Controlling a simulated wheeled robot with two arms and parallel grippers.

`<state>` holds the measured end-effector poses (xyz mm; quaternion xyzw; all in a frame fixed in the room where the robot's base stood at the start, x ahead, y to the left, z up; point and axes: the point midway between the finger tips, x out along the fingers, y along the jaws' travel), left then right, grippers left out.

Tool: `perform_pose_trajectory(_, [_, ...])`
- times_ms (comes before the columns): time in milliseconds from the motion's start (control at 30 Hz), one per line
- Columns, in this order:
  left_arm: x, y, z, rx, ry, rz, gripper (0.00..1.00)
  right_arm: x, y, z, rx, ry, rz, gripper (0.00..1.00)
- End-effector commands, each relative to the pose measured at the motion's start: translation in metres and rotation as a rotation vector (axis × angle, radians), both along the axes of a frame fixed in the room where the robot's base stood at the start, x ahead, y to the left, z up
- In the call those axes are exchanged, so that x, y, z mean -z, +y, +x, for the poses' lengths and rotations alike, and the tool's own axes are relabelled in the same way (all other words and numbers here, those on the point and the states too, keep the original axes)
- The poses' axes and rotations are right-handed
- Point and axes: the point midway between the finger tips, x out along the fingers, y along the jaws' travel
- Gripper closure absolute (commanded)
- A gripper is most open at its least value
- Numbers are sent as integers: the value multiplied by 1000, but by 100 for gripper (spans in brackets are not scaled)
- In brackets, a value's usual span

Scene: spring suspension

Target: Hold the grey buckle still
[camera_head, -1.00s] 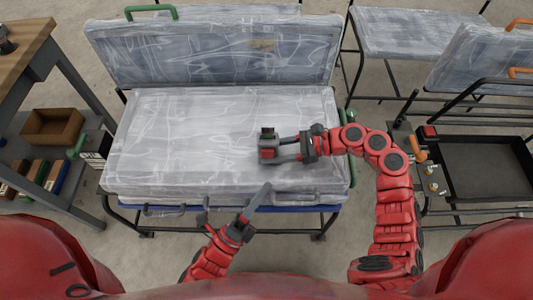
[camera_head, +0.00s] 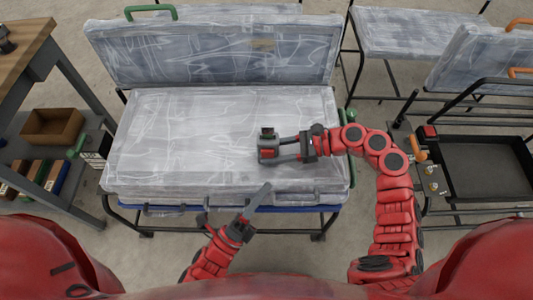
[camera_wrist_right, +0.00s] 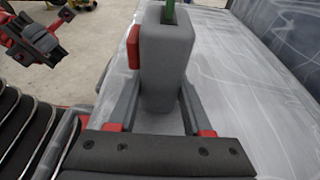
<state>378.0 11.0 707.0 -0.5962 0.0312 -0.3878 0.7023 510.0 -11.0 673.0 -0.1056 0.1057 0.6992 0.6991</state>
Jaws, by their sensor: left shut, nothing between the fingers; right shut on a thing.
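The grey buckle (camera_wrist_right: 163,65) is a block with a red button on its side and a green piece at its top. My right gripper (camera_head: 272,150) is shut on it, one finger on each side, over the right-middle part of the plastic-wrapped seat. In the head view the buckle (camera_head: 268,142) looks small, and I cannot tell whether its base touches the seat. My left gripper (camera_head: 266,187) is shut and empty at the seat's front edge, apart from the buckle. It also shows at the upper left of the right wrist view (camera_wrist_right: 62,16).
The wrapped seat (camera_head: 160,130) has an upright wrapped backrest (camera_head: 210,55) behind it. A workbench with a cardboard box (camera_head: 52,127) stands at the left. A black tray cart (camera_head: 490,168) stands at the right. The left part of the seat is clear.

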Motion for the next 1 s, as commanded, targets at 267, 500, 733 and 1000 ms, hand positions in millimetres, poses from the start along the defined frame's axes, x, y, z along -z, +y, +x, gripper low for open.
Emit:
perform_pose_trajectory(267, [0,0,0,0,0,0,100,0,0,0,0,0,-1,41])
perform_pose_trajectory(500, [0,0,0,0,0,0,100,0,0,0,0,0,0,15])
perform_pose_trajectory(733, [0,0,0,0,0,0,100,0,-2,0,1,0,0,15])
perform_pose_trajectory(1000, [0,0,0,0,0,0,100,-14,-45,2,5,-1,-1,15])
